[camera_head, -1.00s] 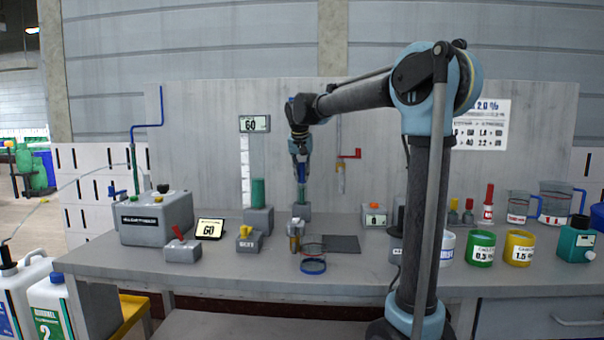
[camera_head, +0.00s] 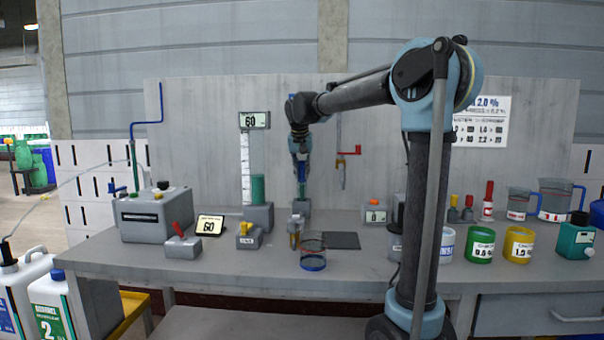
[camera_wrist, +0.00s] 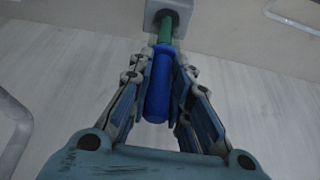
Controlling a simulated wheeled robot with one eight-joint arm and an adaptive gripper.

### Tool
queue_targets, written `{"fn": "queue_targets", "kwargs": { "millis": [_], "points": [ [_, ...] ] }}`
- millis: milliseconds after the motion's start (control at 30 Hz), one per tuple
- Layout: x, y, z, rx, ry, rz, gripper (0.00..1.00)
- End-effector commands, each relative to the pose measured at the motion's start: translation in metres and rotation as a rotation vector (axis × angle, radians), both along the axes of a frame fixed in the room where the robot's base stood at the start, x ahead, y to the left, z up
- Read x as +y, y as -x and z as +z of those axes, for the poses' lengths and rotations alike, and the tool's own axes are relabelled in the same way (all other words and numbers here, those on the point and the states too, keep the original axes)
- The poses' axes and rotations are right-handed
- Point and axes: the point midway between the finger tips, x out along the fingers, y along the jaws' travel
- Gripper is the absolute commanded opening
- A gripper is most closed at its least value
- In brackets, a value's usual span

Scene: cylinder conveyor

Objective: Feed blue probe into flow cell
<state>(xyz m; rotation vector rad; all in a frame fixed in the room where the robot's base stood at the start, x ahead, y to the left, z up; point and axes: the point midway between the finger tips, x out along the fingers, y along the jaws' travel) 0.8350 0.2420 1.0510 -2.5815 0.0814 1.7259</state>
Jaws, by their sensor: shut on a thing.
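The blue probe (camera_wrist: 158,88) is a thick blue rod between the fingers of my gripper (camera_wrist: 161,66) in the wrist view. My gripper is shut on it. A green section (camera_wrist: 166,28) runs from the far end of the probe to a grey block (camera_wrist: 169,8), probably the flow cell, at the top of the wrist view. I cannot tell whether the green section belongs to the probe or the block. In the head view my gripper (camera_head: 301,172) points down above a small grey block (camera_head: 301,207) at the back of the bench. The gripper mostly hides the probe there.
A green cylinder (camera_head: 257,188) on a grey stand is close to the left. A dark mat (camera_head: 342,240) lies bare.

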Motion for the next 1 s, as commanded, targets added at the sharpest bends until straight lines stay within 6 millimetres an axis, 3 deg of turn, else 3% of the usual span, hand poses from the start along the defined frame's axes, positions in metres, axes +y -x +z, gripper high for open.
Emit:
{"fn": "queue_targets", "kwargs": {
  "millis": [167,200,300,733,1000],
  "points": [
    [0.0,0.0,0.0,0.0,0.0,0.0,0.0],
    [0.0,0.0,0.0,0.0,0.0,0.0,0.25],
    [0.0,0.0,0.0,0.0,0.0,0.0,0.42],
    [0.0,0.003,0.006,0.0,0.0,0.0,0.42],
    [0.001,0.019,0.047,0.001,0.0,0.0,0.42]
  ]
}}
